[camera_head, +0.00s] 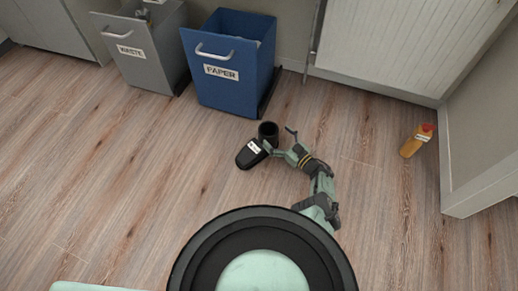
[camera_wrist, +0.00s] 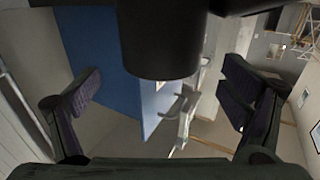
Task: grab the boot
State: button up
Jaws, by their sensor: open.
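The black boot (camera_head: 251,155) stands on the wood floor in front of the blue bin, its toe pointing to the lower left. Its round shaft opening shows at the upper right, and a small white label is on it. My gripper (camera_head: 277,138) is open, low by the boot's right side, with its fingers spread toward the shaft. In the wrist view, the dark boot shaft (camera_wrist: 158,45) shows at the top middle, between the two spread fingers of my gripper (camera_wrist: 163,95). I cannot tell whether a finger touches the boot.
The blue PAPER bin (camera_head: 228,83) and the grey WASTE bin (camera_head: 145,55) stand open behind the boot. A yellow bottle with a red cap (camera_head: 416,140) is at the right, near a radiator (camera_head: 400,45) and a wall corner. The floor at the left is clear.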

aim_at(263, 124)
jog(key=b+x, duration=0.1)
jog(key=x, duration=0.3)
jog(key=shift+s+f, duration=0.1)
jog(key=shift+s, duration=0.05)
jog(key=shift+w+a, duration=0.45)
jog(key=shift+w, duration=0.05)
jog(key=shift+c, duration=0.3)
jog(key=c, duration=2)
jog(key=shift+r, duration=0.4)
